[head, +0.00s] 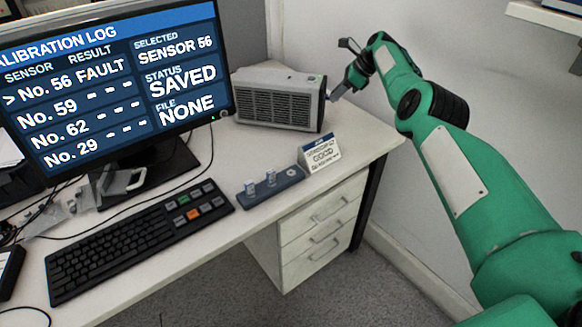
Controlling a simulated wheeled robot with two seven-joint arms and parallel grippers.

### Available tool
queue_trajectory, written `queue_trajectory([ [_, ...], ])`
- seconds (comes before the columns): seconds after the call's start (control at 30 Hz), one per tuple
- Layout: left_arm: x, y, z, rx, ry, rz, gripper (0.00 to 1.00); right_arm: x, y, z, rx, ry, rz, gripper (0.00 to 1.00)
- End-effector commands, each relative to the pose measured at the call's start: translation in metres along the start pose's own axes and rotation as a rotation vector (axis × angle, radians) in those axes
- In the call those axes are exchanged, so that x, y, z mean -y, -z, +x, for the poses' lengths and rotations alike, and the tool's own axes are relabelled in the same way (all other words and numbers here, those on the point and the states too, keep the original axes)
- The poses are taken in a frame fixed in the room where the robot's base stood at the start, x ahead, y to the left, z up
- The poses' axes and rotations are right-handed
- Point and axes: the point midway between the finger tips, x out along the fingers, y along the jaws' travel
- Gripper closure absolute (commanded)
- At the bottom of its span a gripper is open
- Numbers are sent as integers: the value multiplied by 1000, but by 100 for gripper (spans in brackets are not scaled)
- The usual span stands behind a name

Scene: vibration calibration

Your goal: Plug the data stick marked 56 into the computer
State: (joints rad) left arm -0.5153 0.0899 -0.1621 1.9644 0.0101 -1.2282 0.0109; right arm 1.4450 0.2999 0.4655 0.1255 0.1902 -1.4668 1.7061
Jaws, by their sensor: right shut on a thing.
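The computer (280,103), a beige box with a dark grille, stands at the back right of the desk. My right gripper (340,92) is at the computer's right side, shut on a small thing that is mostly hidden. This looks like a data stick, but its number cannot be read, and I cannot tell whether it touches the computer. A blue-grey holder (285,184) on the desk carries two small upright sticks (250,187) (270,178); its right place shows no stick. The monitor (110,75) reads sensor 56 selected, status saved, file none. My left gripper is not in view.
A small printed card (320,154) stands right of the holder. A black keyboard (140,240) with coloured keys lies in front of the monitor. The wall is close behind my right arm.

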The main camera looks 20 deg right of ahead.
Motion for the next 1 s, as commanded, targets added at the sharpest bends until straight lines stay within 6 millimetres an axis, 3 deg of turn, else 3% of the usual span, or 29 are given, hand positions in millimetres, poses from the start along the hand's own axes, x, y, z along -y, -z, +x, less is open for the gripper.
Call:
queue_trajectory([
  [0.83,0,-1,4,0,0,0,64,0,-2,2,1,-1,-1,100],
  [0.87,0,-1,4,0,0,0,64,0,-2,2,1,-1,-1,79],
  [1.0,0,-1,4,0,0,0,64,0,-2,2,1,-1,-1,56],
])
